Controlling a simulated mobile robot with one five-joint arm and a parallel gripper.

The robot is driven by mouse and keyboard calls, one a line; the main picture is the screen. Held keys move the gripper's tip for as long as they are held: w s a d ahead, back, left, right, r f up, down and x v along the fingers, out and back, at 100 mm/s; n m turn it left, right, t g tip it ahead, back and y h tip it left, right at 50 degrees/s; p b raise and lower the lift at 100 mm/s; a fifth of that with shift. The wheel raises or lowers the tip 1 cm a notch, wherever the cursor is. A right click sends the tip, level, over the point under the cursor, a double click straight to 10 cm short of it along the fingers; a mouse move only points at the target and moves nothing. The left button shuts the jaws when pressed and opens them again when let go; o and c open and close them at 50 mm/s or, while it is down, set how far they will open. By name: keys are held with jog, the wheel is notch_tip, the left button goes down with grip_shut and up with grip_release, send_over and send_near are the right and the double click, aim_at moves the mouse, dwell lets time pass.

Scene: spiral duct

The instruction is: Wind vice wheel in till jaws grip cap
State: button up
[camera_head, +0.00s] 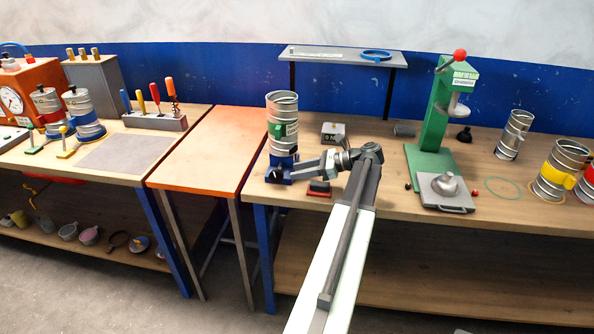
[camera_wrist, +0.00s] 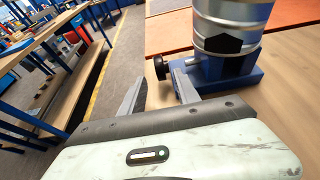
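The vice (camera_head: 279,172) is a blue block near the front left corner of the right bench; it also shows in the wrist view (camera_wrist: 232,80). A tall silver ribbed cylinder (camera_head: 283,110) with a green label stands upright in it; its lower end shows in the wrist view (camera_wrist: 230,35). I cannot tell which part is the cap, nor whether the jaws touch it.
A red-and-black block (camera_head: 319,188) lies below my gripper and a small grey box (camera_head: 333,132) behind it. A green press (camera_head: 432,125) stands to the right. An orange-topped table (camera_head: 210,150) adjoins on the left. A shelf (camera_head: 340,57) stands behind the vice.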

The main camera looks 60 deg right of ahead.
aim_at(277, 170)
jog(key=w+a+r+g+h+p, duration=0.25)
jog(key=w+r+g+p, duration=0.45)
jog(key=p, duration=1.1)
jog(key=f+b, duration=0.2)
jog(key=f+g+b, duration=0.1)
jog(key=f+b, duration=0.1)
jog(key=f, duration=0.1)
jog(key=f+g+b, duration=0.1)
jog(key=f+b, duration=0.1)
jog(key=f, duration=0.1)
jog(key=shift+w+f, duration=0.2)
jog(key=shift+w, duration=0.05)
jog(key=shift+w+f+b, duration=0.2)
jog(key=shift+f+b, duration=0.05)
jog(key=shift+b, duration=0.1)
jog(key=shift+r, duration=0.1)
grip_shut()
